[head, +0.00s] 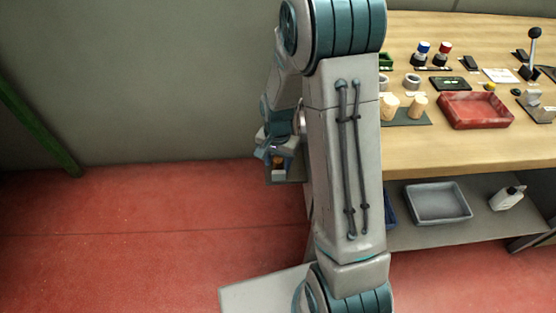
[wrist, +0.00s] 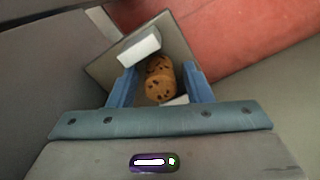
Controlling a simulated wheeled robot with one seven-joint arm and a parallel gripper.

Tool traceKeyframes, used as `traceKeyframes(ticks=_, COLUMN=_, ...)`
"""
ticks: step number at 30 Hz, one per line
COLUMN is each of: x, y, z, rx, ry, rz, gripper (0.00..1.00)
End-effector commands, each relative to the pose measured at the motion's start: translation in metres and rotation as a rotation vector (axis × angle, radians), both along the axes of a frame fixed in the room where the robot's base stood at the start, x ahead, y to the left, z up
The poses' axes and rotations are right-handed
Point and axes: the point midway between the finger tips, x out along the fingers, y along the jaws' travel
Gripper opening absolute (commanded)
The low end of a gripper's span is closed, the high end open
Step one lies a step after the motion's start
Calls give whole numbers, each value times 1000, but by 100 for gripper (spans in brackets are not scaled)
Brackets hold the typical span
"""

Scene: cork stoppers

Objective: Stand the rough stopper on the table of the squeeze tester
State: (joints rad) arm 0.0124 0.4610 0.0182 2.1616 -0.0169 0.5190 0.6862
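The rough stopper (wrist: 160,84), brown with dark spots, shows in the wrist view with one end face towards the camera. My gripper (wrist: 160,80) has its two blue fingers on either side of it, with narrow gaps showing, so the fingers look open around it. Beyond the stopper is a dark grey square plate (wrist: 105,68) with a white block (wrist: 139,47) on it; I cannot tell whether this is the squeeze tester's table or whether the stopper touches it. In the head view my gripper (head: 279,164) is left of the workbench, with a small brown patch at it.
The wooden workbench (head: 470,160) holds two pale stoppers (head: 404,106) on a dark green mat, a red tray (head: 475,112) and a black-knobbed lever (head: 533,55). My arm hides the bench's left end.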

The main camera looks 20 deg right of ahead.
Motion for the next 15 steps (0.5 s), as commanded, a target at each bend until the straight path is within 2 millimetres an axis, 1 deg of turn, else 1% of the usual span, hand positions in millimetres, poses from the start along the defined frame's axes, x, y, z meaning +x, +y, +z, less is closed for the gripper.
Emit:
traceKeyframes(ticks=10, x=0, y=0, z=3, rx=-1, ry=-1, rz=0, gripper=48)
traceKeyframes(ticks=13, x=1, y=0, z=14, rx=0, ry=-4, rz=0, gripper=48)
traceKeyframes(ticks=15, x=1, y=0, z=26, rx=0, ry=-5, rz=0, gripper=48)
